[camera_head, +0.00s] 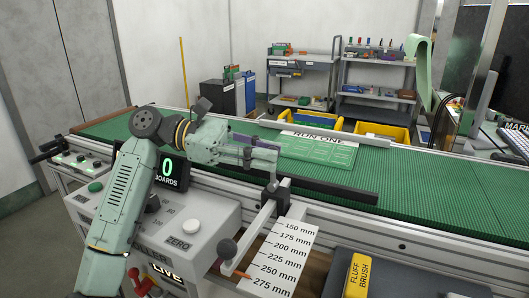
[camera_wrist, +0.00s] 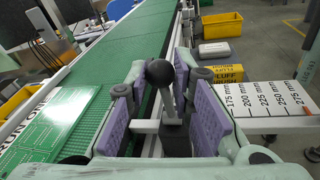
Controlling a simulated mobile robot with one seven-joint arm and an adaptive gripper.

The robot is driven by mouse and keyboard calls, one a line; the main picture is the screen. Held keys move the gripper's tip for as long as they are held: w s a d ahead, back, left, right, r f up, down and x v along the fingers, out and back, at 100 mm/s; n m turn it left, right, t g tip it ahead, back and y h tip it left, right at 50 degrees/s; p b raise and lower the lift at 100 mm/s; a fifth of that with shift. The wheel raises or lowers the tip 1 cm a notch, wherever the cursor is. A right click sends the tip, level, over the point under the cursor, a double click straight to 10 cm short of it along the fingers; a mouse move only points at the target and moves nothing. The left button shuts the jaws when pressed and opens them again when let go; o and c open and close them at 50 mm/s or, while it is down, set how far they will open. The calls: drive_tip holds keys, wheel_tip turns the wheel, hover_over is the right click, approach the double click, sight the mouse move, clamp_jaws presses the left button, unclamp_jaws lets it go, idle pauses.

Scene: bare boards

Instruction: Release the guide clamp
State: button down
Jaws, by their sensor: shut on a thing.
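The guide clamp's lever, with a round black knob (camera_wrist: 160,72), stands upright between my gripper's purple-padded fingers in the wrist view. My gripper (camera_wrist: 165,105) is shut on this lever, with the knob showing above the pads. In the head view my gripper (camera_head: 272,163) reaches over the near edge of the conveyor, and the dark clamp post (camera_head: 271,187) shows just below its fingertips. The knob is hidden there by the fingers. A dark guide rail (camera_head: 335,190) runs along the belt beside the clamp. The millimetre scale plate (camera_head: 281,258) lies in front of it.
A green board (camera_head: 318,150) lies on the green conveyor belt (camera_head: 440,185). A control box (camera_head: 195,215) is below my arm. The fluff brush (camera_head: 357,275) is at front right.

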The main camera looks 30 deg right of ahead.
drive_tip(key=shift+f, duration=0.1)
drive_tip(key=c, duration=1.4)
unclamp_jaws()
drive_tip(key=v, duration=1.2)
